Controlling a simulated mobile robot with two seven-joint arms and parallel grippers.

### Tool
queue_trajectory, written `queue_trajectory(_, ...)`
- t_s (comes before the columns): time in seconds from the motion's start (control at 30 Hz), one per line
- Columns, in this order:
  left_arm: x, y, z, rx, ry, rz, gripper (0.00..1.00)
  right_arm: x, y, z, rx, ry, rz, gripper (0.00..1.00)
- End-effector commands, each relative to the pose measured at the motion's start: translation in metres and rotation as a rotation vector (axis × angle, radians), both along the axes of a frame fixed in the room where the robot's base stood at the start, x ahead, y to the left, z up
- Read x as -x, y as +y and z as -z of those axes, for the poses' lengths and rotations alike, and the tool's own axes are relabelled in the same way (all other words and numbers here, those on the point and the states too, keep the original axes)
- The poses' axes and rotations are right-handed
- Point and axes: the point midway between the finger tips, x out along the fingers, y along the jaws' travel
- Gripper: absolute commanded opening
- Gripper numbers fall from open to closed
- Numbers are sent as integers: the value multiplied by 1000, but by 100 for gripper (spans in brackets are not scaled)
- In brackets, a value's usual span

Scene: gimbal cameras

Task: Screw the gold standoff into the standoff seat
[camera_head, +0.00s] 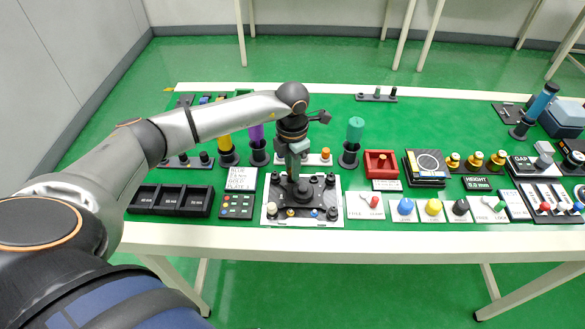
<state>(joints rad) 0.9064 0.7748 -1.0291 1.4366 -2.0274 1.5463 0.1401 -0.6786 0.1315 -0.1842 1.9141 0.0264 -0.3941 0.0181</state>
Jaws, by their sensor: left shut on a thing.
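My left gripper (293,166) points straight down over a black fixture (318,190) on a white board near the table's front edge. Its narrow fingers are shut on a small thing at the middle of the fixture. The fingers hide that thing, so I cannot tell whether it is the gold standoff. A small gold-coloured piece (291,212) shows at the fixture's front edge, among several small pegs. The standoff seat is not clear to see; the gripper covers the fixture's middle. My right gripper is not in view.
Black bins (170,200) and a button panel (237,206) lie to the left. Tall purple (256,138) and teal (355,130) handled tools stand in holders behind. A red tray (381,163) and several knobs (406,207) are to the right.

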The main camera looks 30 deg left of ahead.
Motion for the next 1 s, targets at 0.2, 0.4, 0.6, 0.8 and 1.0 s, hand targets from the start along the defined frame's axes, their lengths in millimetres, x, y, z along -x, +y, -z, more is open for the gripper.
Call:
queue_trajectory(0.2,0,1,2,-2,-1,140,0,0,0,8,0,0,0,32)
queue_trajectory(0.4,0,0,2,-2,0,276,0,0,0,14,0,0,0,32)
queue_trajectory(0.6,1,0,2,-1,0,369,0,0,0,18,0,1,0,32)
queue_trajectory(0.8,1,-1,1,0,2,379,0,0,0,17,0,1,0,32)
queue_trajectory(1.0,1,0,2,0,2,378,0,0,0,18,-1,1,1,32)
